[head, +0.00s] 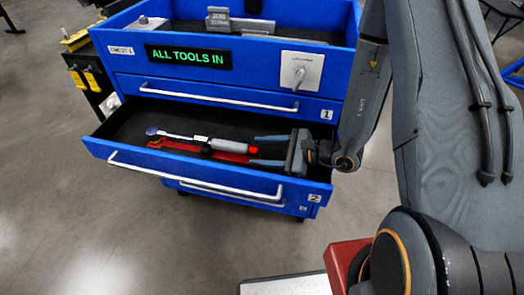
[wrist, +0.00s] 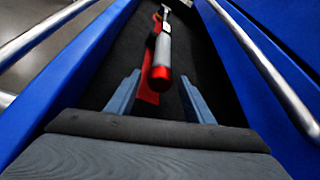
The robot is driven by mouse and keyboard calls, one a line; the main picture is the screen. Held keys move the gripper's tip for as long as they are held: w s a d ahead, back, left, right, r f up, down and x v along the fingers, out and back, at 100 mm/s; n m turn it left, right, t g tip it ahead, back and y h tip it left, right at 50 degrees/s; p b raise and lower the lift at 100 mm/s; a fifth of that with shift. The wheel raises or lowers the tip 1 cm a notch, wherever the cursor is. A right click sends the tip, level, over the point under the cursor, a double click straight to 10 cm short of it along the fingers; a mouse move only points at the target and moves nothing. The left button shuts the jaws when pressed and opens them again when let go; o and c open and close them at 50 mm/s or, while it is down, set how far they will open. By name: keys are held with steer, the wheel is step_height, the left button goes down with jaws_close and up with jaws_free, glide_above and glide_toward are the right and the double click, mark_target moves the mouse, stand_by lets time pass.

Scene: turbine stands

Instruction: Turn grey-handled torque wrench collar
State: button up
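The torque wrench (head: 195,138) lies in the open drawer 2, with a silvery head, a light grey handle and a red end collar (head: 251,149). In the wrist view the grey handle (wrist: 163,52) points away from me and the red collar (wrist: 160,75) faces me. My gripper (head: 254,150) is open, its two blue-grey fingers on either side of the collar end. In the wrist view my gripper (wrist: 159,78) shows a gap between each finger and the collar. Any scale marks are too small to read.
A flat red piece (head: 228,146) lies under and beside the wrench. The open drawer's blue front (head: 195,175) and silver handle bar (head: 190,181) run along the near side. The closed drawer 1 (head: 225,97) is above, below a sign reading "ALL TOOLS IN" (head: 188,57).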

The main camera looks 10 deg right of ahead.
steer(key=shift+b+v, duration=0.5)
steer(key=shift+v, duration=3.4)
